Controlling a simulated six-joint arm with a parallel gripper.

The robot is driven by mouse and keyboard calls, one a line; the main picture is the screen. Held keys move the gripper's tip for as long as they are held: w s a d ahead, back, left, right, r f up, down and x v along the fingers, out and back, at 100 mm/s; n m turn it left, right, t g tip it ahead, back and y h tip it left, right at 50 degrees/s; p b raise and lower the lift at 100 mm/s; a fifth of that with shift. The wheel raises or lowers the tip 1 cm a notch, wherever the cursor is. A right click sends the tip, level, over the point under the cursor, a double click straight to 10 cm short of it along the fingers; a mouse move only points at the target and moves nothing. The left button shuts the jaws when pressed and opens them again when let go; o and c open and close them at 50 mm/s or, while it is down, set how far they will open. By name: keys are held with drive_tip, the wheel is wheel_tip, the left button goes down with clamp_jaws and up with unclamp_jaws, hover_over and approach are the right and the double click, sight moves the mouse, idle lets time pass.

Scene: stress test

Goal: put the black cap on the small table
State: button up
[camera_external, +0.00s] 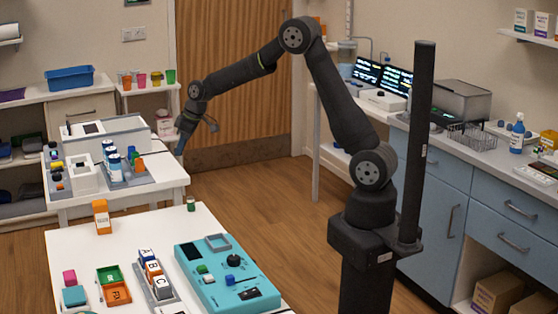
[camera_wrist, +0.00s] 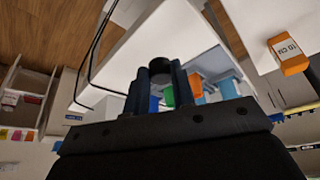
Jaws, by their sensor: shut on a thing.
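My gripper (camera_external: 190,142) hangs at the end of my outstretched arm, beside the right edge of the white table with the tray. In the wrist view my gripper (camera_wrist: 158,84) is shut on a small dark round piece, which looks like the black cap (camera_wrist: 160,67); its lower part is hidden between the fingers. I cannot make out the cap in the external view. Which surface is the small table is not certain: a small white stand (camera_external: 150,89) with coloured cups is at the back, and the white table (camera_external: 150,192) is at the left.
A tray (camera_external: 140,181) with blue-capped vials and an orange piece stands on the white table, near my gripper. Wooden floor is open to the right of the tables.

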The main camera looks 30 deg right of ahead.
sight(170, 174)
drive_tip(key=a, duration=0.1)
drive_tip(key=a+f, duration=0.2)
drive_tip(key=shift+s+a, duration=0.2)
drive_tip(key=shift+s, duration=0.1)
drive_tip(key=shift+a+f, duration=0.1)
drive_tip(key=shift+f, duration=1.95)
drive_tip(key=o, duration=1)
drive_tip(key=shift+f, duration=0.15)
drive_tip(key=shift+c, duration=0.2)
drive_tip(key=v, duration=1.2)
drive_tip(key=shift+w, duration=0.1)
